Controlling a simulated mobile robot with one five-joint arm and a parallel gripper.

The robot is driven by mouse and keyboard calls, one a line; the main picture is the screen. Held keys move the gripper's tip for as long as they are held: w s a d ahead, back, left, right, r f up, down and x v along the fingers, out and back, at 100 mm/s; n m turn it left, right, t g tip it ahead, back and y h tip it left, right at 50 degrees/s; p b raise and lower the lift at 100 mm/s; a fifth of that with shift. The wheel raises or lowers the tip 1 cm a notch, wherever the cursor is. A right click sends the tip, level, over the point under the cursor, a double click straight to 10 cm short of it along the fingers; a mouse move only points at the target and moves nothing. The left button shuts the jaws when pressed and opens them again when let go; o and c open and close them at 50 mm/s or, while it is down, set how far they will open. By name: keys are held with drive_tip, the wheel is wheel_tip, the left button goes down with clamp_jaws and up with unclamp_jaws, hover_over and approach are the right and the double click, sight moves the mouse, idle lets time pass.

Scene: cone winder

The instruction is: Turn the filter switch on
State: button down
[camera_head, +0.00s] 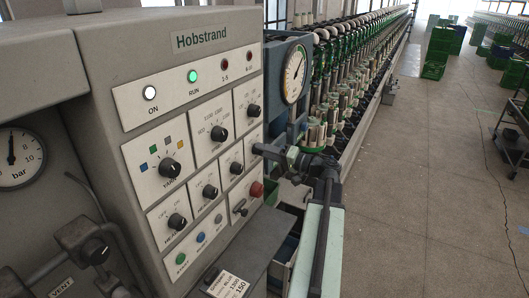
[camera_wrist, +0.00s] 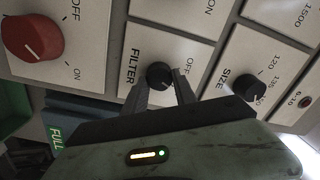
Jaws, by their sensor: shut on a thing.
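The filter switch (camera_wrist: 158,75) is a small black round knob on a pale panel plate marked FILTER, with an OFF label beside it. My gripper (camera_wrist: 160,80) has one finger on each side of the knob in the wrist view and is shut on it. The way the knob points is not clear. In the head view my gripper (camera_head: 259,149) reaches the right edge of the control panel from the right and hides the filter switch.
The size knob (camera_wrist: 247,85) and the red knob (camera_wrist: 32,37) sit close on either side. The grey Hobstrand panel (camera_head: 202,37) carries several other knobs, a lit green RUN lamp (camera_head: 193,76) and a lit white ON lamp (camera_head: 150,93). Open floor (camera_head: 430,180) lies right.

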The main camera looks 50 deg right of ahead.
drive_tip(key=shift+f+m, duration=0.1)
drive_tip(key=shift+m, duration=0.5)
drive_tip(key=c, duration=1)
unclamp_jaws()
drive_tip(key=v, duration=0.8)
